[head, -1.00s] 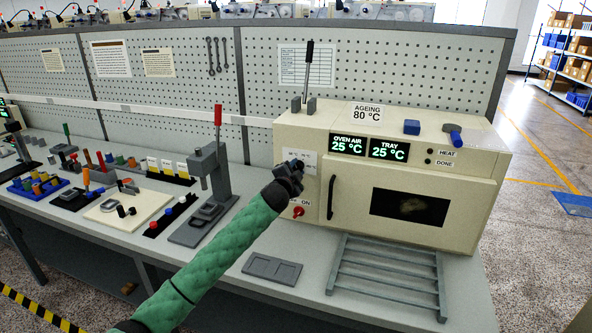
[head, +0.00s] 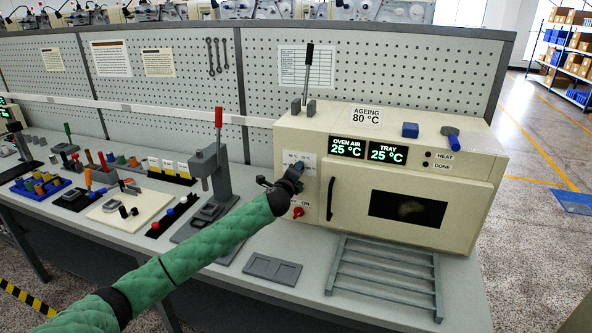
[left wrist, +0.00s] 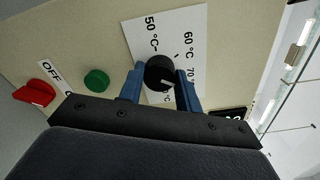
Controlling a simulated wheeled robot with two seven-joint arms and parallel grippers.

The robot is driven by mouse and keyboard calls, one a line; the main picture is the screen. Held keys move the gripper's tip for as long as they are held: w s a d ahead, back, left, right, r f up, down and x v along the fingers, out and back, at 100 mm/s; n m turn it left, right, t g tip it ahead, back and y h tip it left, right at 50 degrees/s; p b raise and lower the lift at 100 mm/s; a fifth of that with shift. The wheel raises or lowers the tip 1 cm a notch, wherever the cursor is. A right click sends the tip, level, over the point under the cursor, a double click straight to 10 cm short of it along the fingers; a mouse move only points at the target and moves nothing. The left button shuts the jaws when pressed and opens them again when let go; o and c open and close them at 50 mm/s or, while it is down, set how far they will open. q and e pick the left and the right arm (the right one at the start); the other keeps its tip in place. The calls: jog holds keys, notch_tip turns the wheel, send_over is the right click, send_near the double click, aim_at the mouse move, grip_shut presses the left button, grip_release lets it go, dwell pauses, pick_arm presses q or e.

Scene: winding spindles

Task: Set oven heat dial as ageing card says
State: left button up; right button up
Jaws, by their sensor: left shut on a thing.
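The ageing card (head: 367,117) on top of the cream oven (head: 470,165) reads 80 °C. My left gripper (head: 297,168) is at the left of the oven's front. In the left wrist view its blue fingers (left wrist: 160,84) are shut on the black heat dial (left wrist: 157,70), one on each side. A white pointer mark shows on the dial's lower right. The white scale plate (left wrist: 172,35) shows 50, 60 and 70 °C; another label below the dial is partly hidden. My right gripper is out of view.
The oven air display (head: 347,147) and tray display (head: 387,153) both read 25 °C. A red switch (left wrist: 34,93) marked OFF and a green button (left wrist: 96,79) sit beside the dial. A slatted rack (head: 385,275) and a grey tray (head: 272,269) lie before the oven.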

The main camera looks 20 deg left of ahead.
pick_arm(q)
jog(key=m+p, duration=0.5)
jog(key=m, duration=0.6)
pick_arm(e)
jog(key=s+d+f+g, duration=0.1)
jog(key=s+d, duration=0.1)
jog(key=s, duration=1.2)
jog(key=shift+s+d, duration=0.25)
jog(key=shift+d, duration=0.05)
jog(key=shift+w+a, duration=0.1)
pick_arm(q)
jog(key=o, duration=1)
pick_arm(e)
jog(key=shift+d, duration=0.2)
pick_arm(q)
jog(key=shift+f, duration=0.1)
